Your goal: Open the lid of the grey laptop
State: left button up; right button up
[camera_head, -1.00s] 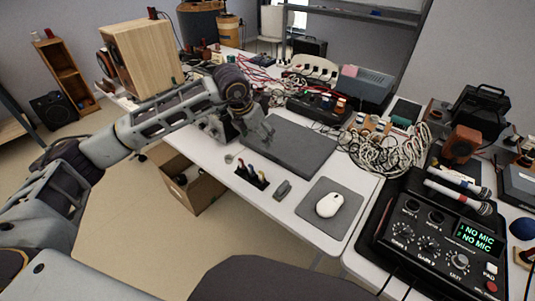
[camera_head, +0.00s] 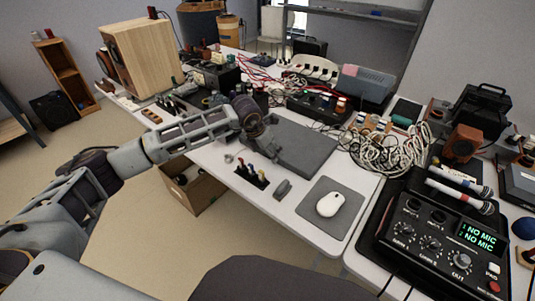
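The grey laptop (camera_head: 305,146) lies flat on the white table with its lid closed. My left arm reaches in from the left. My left gripper (camera_head: 271,153) points down at the laptop's left front edge, over or against it; I cannot tell if it touches. Its fingers are small and dark against the laptop, so their opening is unclear. The gripper and wrist hide the laptop's left part. My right gripper is not in view.
A white mouse (camera_head: 330,204) on a grey pad (camera_head: 343,216) sits right of a small pen tray (camera_head: 251,177). Coiled cables (camera_head: 395,155) lie right of the laptop. A black mixer (camera_head: 344,106) stands behind it. An audio unit (camera_head: 440,235) is at the right.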

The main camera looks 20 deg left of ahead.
pick_arm(q)
jog(key=shift+x, duration=1.1)
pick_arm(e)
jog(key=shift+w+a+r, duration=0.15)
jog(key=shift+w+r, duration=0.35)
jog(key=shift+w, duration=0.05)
pick_arm(q)
jog(key=c, duration=1.5)
jog(key=shift+o, duration=0.2)
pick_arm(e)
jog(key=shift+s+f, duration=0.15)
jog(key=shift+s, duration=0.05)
pick_arm(q)
jog(key=shift+w+r, duration=0.1)
jog(key=shift+r, duration=0.05)
jog(key=shift+r, duration=0.1)
